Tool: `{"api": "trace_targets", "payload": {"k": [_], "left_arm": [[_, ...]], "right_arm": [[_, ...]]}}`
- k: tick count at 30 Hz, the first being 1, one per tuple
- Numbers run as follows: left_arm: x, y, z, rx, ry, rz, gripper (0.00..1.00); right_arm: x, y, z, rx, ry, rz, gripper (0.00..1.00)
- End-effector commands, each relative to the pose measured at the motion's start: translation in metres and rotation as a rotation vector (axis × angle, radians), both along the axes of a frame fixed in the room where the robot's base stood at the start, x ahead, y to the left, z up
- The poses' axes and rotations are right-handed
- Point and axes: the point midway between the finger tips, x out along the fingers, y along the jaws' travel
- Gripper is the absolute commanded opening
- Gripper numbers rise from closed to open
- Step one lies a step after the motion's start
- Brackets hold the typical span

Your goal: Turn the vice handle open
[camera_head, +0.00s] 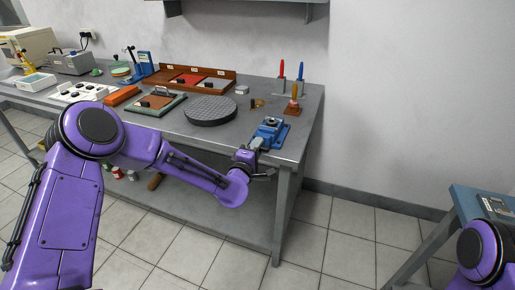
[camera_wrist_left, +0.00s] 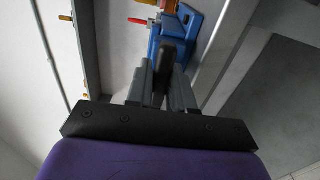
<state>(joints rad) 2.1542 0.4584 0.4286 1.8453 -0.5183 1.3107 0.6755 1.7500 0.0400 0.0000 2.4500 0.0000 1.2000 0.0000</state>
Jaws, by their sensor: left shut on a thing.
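The blue vice (camera_head: 270,131) is on the near right corner of the grey workbench, close to its front edge. My left gripper (camera_head: 256,147) is at the near side of the vice, at the bench's front edge. In the left wrist view, the left gripper (camera_wrist_left: 163,82) is shut on a dark bar, the vice handle (camera_wrist_left: 163,70), between its two grey fingers. Part of the blue vice (camera_wrist_left: 193,28) shows just beyond the fingertips. The handle's far end is hidden by the fingers and the vice. My right gripper is out of view.
Behind the vice stand a wooden block with an orange-handled tool (camera_head: 292,104) and red and blue-handled tools (camera_head: 281,72). A round dark plate (camera_head: 211,110) lies to the left. A blue-topped stand (camera_head: 478,205) is at far right. Open floor lies between.

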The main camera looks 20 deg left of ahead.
Motion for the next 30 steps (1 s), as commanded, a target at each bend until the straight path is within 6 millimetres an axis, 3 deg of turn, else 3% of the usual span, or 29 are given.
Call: {"api": "trace_targets", "payload": {"k": [1,2,3,14,24,30], "left_arm": [[0.0,0.0,-0.001,-0.002,0.002,0.002,0.0],[0.0,0.0,-0.001,-0.002,0.002,0.001,0.32],[0.0,0.0,-0.001,-0.002,0.002,0.001,0.43],[-0.007,0.0,-0.001,-0.001,0.001,-0.001,0.43],[-0.083,0.003,-0.002,-0.003,0.001,-0.001,0.43],[-0.105,0.004,-0.001,-0.002,0.001,0.001,0.43]], "right_arm": [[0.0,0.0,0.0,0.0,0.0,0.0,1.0],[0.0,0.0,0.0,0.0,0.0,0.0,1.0],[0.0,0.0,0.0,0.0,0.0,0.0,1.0],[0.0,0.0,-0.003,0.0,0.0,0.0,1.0],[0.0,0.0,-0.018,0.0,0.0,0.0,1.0],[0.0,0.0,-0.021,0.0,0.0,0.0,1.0]]}}
